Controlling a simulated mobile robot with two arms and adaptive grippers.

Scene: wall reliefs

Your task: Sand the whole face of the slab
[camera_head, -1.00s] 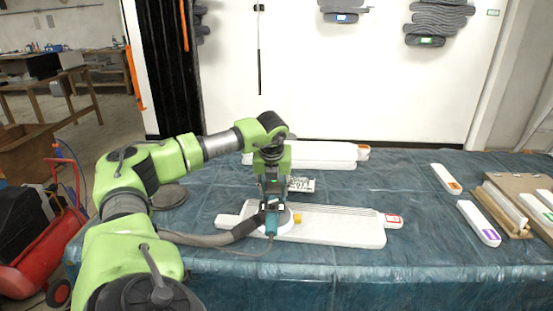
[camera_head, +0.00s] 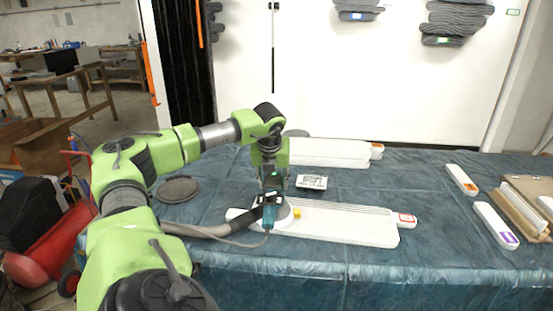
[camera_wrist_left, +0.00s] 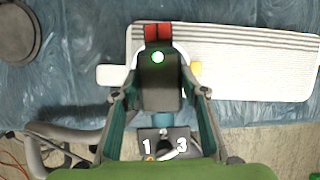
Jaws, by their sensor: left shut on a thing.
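The white slab (camera_head: 345,226) lies flat on the blue-covered table, with grooved lines along its far side and a red-and-white label at its right end. It also shows in the left wrist view (camera_wrist_left: 255,75). My right gripper is not in view.
A second white slab (camera_head: 330,152) lies behind. Labelled white bars (camera_head: 494,226) and a wooden tray (camera_head: 522,212) are at right. The table's front edge is close to the slab.

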